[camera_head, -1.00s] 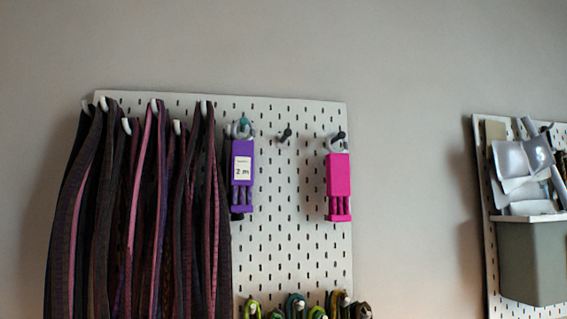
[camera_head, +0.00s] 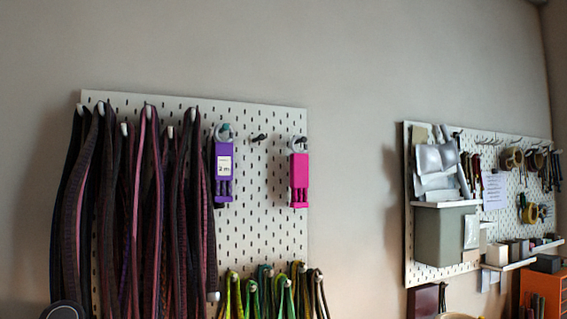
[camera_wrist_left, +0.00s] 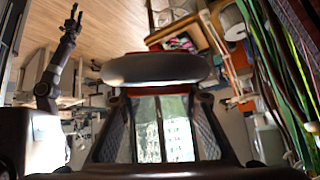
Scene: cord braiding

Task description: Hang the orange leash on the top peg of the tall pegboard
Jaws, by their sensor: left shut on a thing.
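The tall pegboard (camera_head: 262,200) stands on the wall left of centre in the head view. An empty dark peg (camera_head: 259,137) sticks out near its top, between a purple tagged item (camera_head: 223,172) and a pink one (camera_head: 299,180). No orange leash can be made out in the head view. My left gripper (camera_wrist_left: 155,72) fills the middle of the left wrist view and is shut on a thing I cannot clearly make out. My right gripper (camera_wrist_left: 74,20) shows at the upper left there, with its fingers apart and apparently empty.
Dark and pink straps (camera_head: 135,210) hang on the board's left side. Green and yellow cords (camera_head: 270,295) hang on its lower part; green cords (camera_wrist_left: 275,80) also run close along the right of the left wrist view. A second pegboard (camera_head: 408,250) with a grey bin is at right.

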